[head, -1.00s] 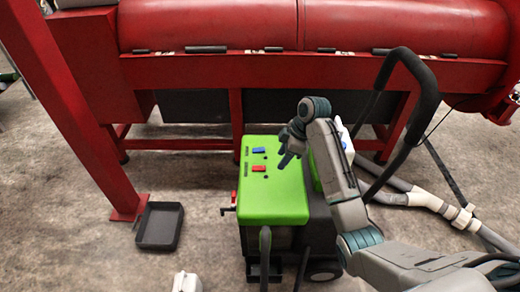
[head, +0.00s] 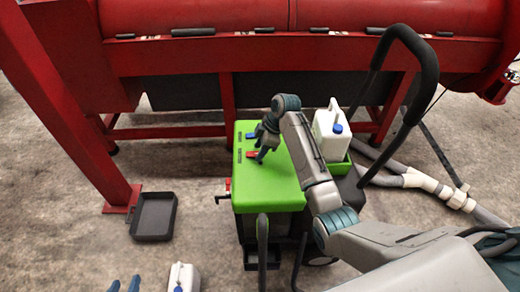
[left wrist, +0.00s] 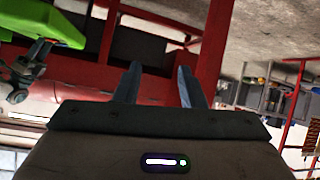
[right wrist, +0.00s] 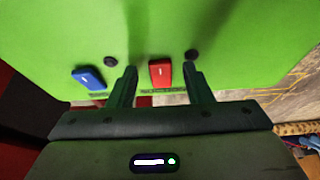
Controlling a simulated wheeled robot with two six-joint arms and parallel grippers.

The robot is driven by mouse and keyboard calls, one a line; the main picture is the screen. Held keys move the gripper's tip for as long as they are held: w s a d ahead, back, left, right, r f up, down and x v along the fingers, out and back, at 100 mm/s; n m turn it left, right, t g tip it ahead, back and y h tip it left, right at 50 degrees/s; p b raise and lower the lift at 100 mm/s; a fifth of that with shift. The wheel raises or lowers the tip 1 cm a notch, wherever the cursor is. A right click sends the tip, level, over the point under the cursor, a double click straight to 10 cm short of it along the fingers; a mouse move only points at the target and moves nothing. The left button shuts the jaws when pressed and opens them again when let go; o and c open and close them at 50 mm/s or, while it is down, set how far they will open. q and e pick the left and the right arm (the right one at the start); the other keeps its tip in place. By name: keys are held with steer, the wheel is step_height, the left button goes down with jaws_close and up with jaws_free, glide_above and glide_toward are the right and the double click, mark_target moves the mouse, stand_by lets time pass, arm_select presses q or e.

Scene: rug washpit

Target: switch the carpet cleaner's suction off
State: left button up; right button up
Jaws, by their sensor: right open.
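The carpet cleaner (head: 275,187) has a green top with a blue rocker switch (head: 250,135) and a red rocker switch (head: 251,154). My right gripper (head: 259,157) is low over the top at the red switch. In the right wrist view the red switch (right wrist: 160,73) lies between the spread fingertips, and the blue switch (right wrist: 88,78) is outside them to the left. I cannot tell whether the fingers touch the red switch. The lettering by the switches is too small to read surely. My left gripper (left wrist: 159,72) is open and empty, away from the cleaner.
A white jug (head: 331,133) sits on the cleaner's back. A black handle (head: 428,80) rises at right, with a grey hose (head: 400,178) on the floor. A red machine (head: 200,60) stands behind. A black tray (head: 154,216) and white bottle (head: 184,276) are at left.

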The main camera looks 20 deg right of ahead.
arm_select(q)
steer(key=shift+r, duration=0.1)
